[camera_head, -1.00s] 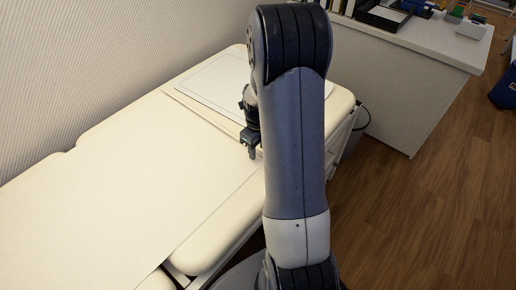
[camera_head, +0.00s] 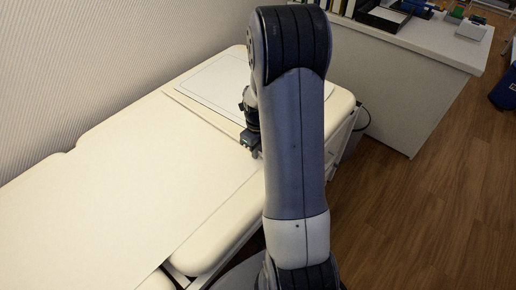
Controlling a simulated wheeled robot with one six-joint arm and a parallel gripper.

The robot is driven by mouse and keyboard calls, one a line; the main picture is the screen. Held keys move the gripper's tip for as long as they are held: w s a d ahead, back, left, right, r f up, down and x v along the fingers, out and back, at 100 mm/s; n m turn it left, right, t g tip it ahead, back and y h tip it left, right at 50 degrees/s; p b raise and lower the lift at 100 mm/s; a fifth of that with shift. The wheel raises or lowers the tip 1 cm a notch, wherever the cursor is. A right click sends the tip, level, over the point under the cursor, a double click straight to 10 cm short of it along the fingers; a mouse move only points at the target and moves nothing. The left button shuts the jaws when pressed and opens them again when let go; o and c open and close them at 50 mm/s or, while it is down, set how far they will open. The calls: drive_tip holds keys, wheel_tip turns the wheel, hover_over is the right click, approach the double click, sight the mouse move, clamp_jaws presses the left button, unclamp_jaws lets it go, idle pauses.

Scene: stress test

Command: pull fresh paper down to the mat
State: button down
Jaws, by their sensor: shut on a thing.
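A pale sheet of paper (camera_head: 95,190) covers most of the padded couch, running from the lower left toward the far end. Its near long edge runs up to my gripper. The mat (camera_head: 212,78), a flat whitish rectangle with a thin dark outline, lies at the couch's far end, partly hidden by my arm. My gripper (camera_head: 256,154) is low at the paper's edge, on the near side of the mat. It is shut, apparently on the paper's edge. The fingertips are small and dark, and my arm hides the area to their right.
The cream couch (camera_head: 210,250) shows a rounded padded edge in front. A ribbed wall (camera_head: 90,60) runs along its far left side. A white desk (camera_head: 400,70) with trays and small items stands at the back right. Wooden floor (camera_head: 440,210) is open at the right.

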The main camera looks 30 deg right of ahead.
drive_tip(key=d, duration=0.1)
drive_tip(key=w+d, duration=0.1)
drive_tip(key=d, duration=0.2)
drive_tip(key=shift+w+d, duration=0.25)
drive_tip(key=shift+w, duration=0.1)
drive_tip(key=c, duration=1.3)
unclamp_jaws()
wheel_tip(320, 180, up, 11)
drive_tip(key=shift+f+p, duration=0.1)
drive_tip(key=shift+p, duration=0.5)
